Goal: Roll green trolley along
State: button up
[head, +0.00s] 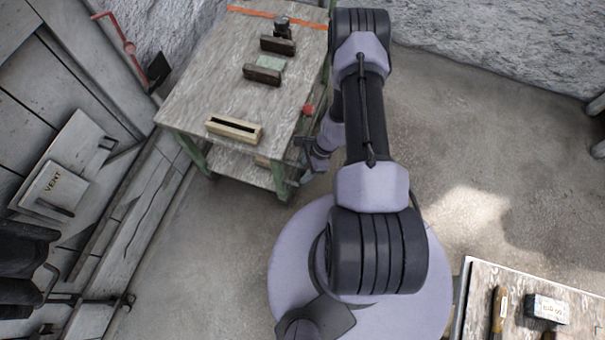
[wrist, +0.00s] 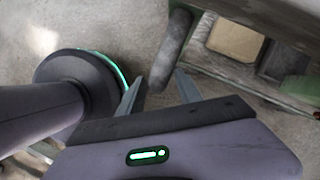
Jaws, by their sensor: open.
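The green trolley (head: 196,153) stands left of my arm in the head view, with a worn grey top, green legs and a lower shelf. Its underside and side fill the upper right of the wrist view (wrist: 290,100). A grey rounded bar (wrist: 175,45), which looks like the trolley's handle, sticks out beside it. My gripper (wrist: 160,86) is open, and the bar's lower end shows between its two fingertips. I cannot tell whether they touch it. In the head view my gripper (head: 303,150) is at the trolley's right side, partly hidden by my arm.
Another table (head: 560,290) stands lower right. Floor at right is clear.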

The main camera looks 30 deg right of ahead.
jog(key=shift+a+f, duration=0.15)
jog(key=shift+f, duration=0.3)
grip_shut()
dwell(1.1)
